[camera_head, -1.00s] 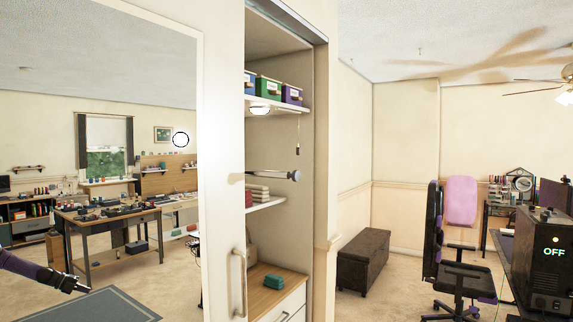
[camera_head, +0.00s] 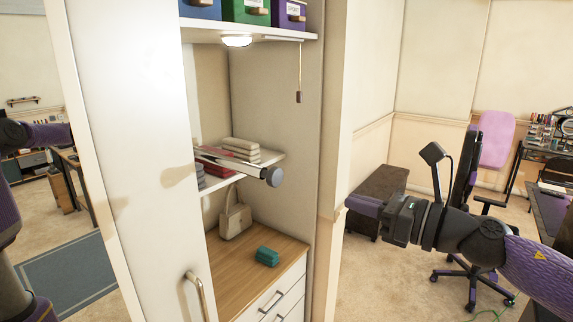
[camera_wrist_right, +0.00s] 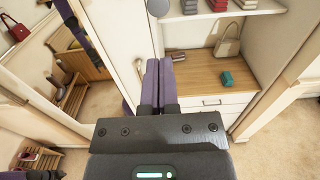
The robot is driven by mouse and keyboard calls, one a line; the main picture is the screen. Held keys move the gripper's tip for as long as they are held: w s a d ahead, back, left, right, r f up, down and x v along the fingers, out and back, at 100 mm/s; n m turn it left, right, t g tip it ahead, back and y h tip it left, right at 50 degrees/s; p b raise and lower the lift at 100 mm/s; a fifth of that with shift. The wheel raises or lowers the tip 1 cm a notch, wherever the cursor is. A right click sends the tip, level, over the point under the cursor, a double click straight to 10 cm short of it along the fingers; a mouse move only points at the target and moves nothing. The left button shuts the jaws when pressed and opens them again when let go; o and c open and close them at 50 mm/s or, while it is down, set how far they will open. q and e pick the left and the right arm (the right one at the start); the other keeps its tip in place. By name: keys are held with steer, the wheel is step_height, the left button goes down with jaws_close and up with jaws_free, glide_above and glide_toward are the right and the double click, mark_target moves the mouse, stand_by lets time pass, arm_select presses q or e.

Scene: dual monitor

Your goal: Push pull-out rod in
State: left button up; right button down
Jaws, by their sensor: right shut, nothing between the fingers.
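The pull-out rod (camera_head: 235,166) is a grey rail with a round dark knob (camera_head: 273,177) at its front end. It sticks out from the open wardrobe just above the middle shelf. In the right wrist view the grey knob (camera_wrist_right: 157,8) is at the top edge, past the fingertips. My right gripper (camera_head: 352,203) is right of the knob and lower in the head view, apart from it. Its purple fingers (camera_wrist_right: 160,68) are together and empty. Part of an arm shows at the far left of the head view, but my left gripper is not visible.
The wardrobe has a middle shelf (camera_head: 215,181) with folded cloths, a wooden top (camera_head: 225,254) with a handbag and a teal box, and a white door (camera_head: 115,120) at left. A dark bench (camera_head: 385,182) and office chair are at right.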

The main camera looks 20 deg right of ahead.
mark_target(278, 179)
steer(key=p+x, duration=0.7)
steer(key=x, duration=0.5)
steer(key=shift+a+r, duration=0.15)
steer(key=shift+a, duration=0.25)
steer(key=shift+w+a, duration=0.15)
steer(key=shift+w, duration=0.2)
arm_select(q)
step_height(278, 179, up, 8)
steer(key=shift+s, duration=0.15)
